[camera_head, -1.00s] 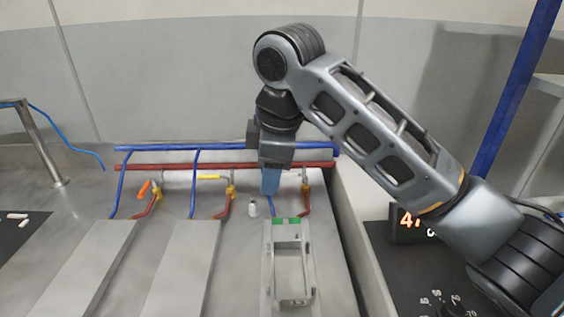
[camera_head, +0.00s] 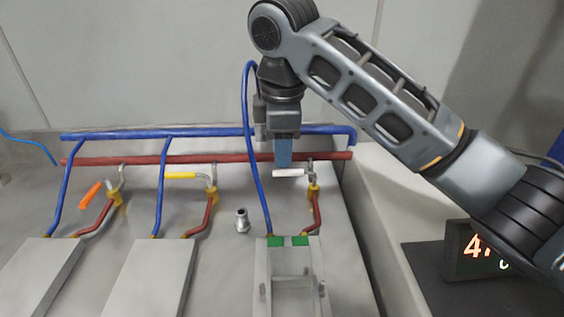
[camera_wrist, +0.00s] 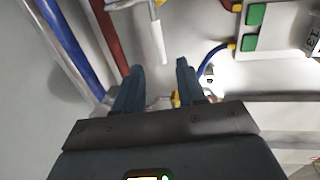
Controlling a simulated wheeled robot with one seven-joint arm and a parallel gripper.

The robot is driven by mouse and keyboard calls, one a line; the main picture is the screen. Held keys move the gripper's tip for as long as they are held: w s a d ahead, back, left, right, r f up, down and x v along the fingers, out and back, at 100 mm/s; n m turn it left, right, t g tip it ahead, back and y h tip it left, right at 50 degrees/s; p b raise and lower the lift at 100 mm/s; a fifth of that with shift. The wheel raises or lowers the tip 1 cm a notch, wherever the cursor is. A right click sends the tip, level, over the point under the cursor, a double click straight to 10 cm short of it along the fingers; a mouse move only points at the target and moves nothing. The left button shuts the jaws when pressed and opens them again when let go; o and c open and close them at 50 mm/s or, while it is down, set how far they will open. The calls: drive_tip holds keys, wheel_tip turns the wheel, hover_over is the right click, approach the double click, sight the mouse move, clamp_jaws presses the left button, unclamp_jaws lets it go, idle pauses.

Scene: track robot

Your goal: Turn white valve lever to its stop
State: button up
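The white valve lever (camera_head: 288,173) lies level in the head view and points left from the yellow-collared valve (camera_head: 314,189) on the right-hand red pipe. My gripper (camera_head: 284,163) hangs from above with its blue fingers right at the lever, partly overlapping it in this view. The white lever (camera_wrist: 158,42) shows there just beyond the fingertips, lined up with the gap. I cannot tell whether a finger touches it.
An orange lever (camera_head: 90,195) and a yellow lever (camera_head: 180,175) sit on the valves to the left. Blue (camera_head: 110,134) and red (camera_head: 110,160) pipes run behind. A small metal fitting (camera_head: 242,220) stands left of the green-topped frame (camera_head: 262,262). A lit display (camera_head: 478,250) is at right.

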sight(282, 171)
drive_tip(key=shift+w+f, duration=0.25)
drive_tip(key=shift+f, duration=1)
drive_tip(key=shift+w+f, duration=0.2)
drive_tip(key=shift+f, duration=1)
clamp_jaws()
